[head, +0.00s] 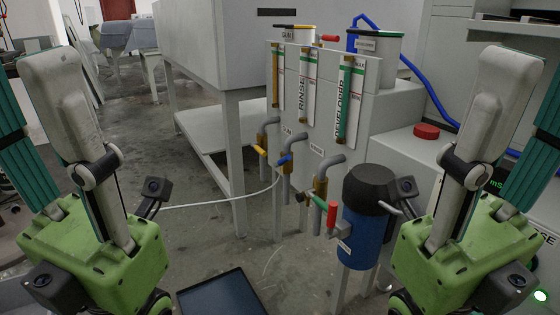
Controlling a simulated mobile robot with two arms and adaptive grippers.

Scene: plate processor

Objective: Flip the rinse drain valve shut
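The rinse drain valve appears to be the middle one of three, with a blue handle (284,159) on a brass body under a grey elbow pipe (297,141). The handle lies crosswise to the pipe; at this size I cannot tell whether the valve is open or shut. It sits below the gauge marked RINSE (304,92). My two green wrist housings stand low at the left and right, well apart from the valve.
A yellow-handled valve (260,151) is just left, and a valve with red (332,214) and green handles is right, beside a blue canister (364,225). A thin white hose (225,200) runs left from the valves. A dark tray (222,295) lies low in front.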

